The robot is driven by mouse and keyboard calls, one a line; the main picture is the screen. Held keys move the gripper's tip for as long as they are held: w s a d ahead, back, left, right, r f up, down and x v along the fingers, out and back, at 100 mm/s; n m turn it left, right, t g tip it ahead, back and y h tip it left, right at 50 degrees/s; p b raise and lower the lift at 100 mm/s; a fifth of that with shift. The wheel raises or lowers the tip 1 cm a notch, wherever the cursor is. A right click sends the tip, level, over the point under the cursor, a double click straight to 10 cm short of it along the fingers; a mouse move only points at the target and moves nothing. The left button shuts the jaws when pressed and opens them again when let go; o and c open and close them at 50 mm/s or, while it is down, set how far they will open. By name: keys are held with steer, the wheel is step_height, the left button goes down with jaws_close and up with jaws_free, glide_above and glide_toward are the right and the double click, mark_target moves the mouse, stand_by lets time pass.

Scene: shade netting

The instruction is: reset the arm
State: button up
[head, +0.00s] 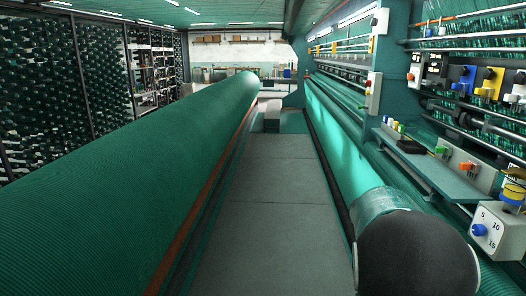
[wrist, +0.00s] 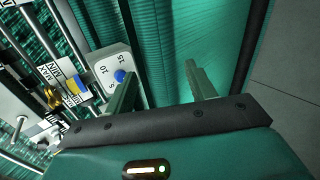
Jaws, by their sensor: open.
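My gripper (wrist: 160,76) shows in the wrist view with its two fingers apart and nothing between them. The fingers point toward the teal netting on the machine (wrist: 195,30). A white dial box with a blue knob (wrist: 107,68) is just left of the left finger; the fingers seem apart from it, but the gap is hard to judge. The same box (head: 494,238) stands at the lower right in the head view. The gripper itself does not show in the head view.
A long green netting roll (head: 130,165) fills the left side. The grey walkway (head: 270,195) between roll and machine is clear up to a pale block (head: 272,118). A control shelf (head: 435,170) with coloured knobs lines the right. Spool racks (head: 80,90) stand far left.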

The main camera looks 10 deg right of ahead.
steer(key=s+a+r+t+y, duration=0.1)
steer(key=s+a+t+y, duration=0.1)
steer(key=s+a, duration=0.4)
steer(key=s+a+r+n+t+y, duration=0.1)
steer(key=s+a+t+y, duration=0.2)
steer(key=a, duration=1.3)
steer(key=s+a+r+t+y, duration=0.1)
steer(key=s+a+t+y, duration=0.2)
steer(key=s+a, duration=0.6)
steer(key=a+y, duration=0.2)
steer(key=a, duration=0.1)
steer(key=shift+r+n+y, duration=0.3)
steer(key=shift+r+y, duration=0.1)
steer(key=c, duration=0.4)
